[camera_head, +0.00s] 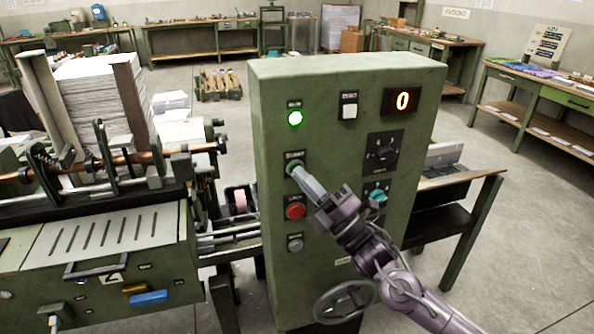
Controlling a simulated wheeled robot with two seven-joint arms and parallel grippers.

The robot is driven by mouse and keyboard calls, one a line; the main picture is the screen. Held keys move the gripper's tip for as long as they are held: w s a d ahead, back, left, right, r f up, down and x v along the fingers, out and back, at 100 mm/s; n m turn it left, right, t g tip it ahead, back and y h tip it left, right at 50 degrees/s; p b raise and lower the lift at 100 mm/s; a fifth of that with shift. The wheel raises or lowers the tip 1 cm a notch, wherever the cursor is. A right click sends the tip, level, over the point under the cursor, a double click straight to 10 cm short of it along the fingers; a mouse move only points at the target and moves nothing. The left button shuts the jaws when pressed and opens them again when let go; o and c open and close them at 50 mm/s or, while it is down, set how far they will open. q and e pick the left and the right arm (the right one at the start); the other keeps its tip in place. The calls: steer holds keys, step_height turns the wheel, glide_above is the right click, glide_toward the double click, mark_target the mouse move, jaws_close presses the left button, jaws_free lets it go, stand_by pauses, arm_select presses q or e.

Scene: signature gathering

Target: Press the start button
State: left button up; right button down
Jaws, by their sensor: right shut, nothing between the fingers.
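The green control cabinet (350,80) stands upright in the middle of the head view. A green button (291,168), under a small label, sits on the left column of its front panel. My right gripper (301,176) is shut and empty, with its fingertips at this green button. They overlap the button's lower right side, and I cannot tell how far it is pressed. Above it a green lamp (295,118) is lit. A red button (295,211) is just below the fingertips. My left gripper is not in view.
A white switch (348,106), a black dial (382,154), a teal knob (377,194), a grey button (295,243) and a handwheel (344,302) are also on the panel. A machine with a paper stack (97,110) adjoins at left. A table (462,184) stands behind at right.

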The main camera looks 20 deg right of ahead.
steer(key=shift+s, duration=0.8)
steer(key=s+p, duration=0.1)
steer(key=s, duration=0.4)
steer(key=shift+d, duration=0.1)
stand_by(0.6)
